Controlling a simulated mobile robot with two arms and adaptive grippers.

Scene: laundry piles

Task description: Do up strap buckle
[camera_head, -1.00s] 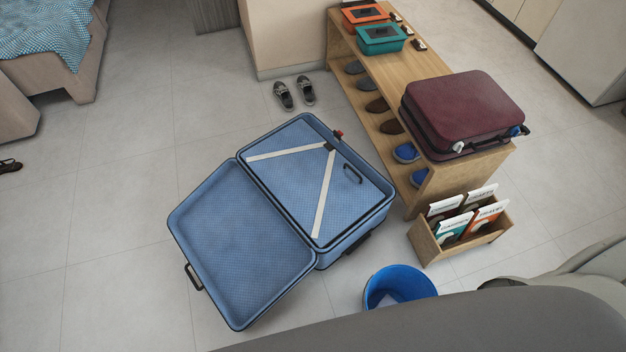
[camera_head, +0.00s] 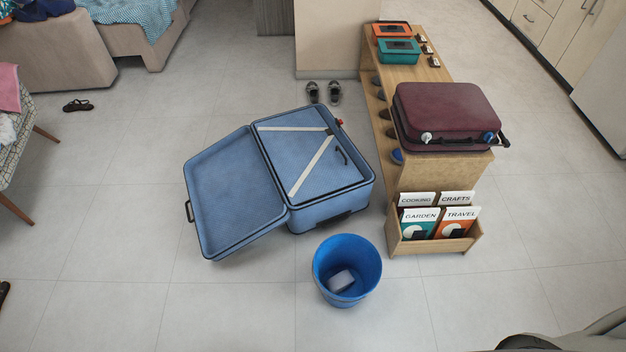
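An open blue suitcase (camera_head: 318,208) lies on the tiled floor in the middle of the head view. Its lid (camera_head: 232,192) is folded out to the left. Two pale straps cross the packed side: one strap (camera_head: 290,129) runs along the far edge, the other strap (camera_head: 311,166) runs diagonally. They meet at a small dark piece (camera_head: 330,132) at the far right corner, which looks like the buckle. It is too small to tell whether it is fastened. Neither gripper is in view.
A blue bin (camera_head: 346,270) with a pale object inside stands in front of the suitcase. A magazine box (camera_head: 433,245) and a wooden bench (camera_head: 440,172) bearing a maroon suitcase (camera_head: 445,116) stand to the right. Shoes (camera_head: 323,93) lie behind. Floor at front left is clear.

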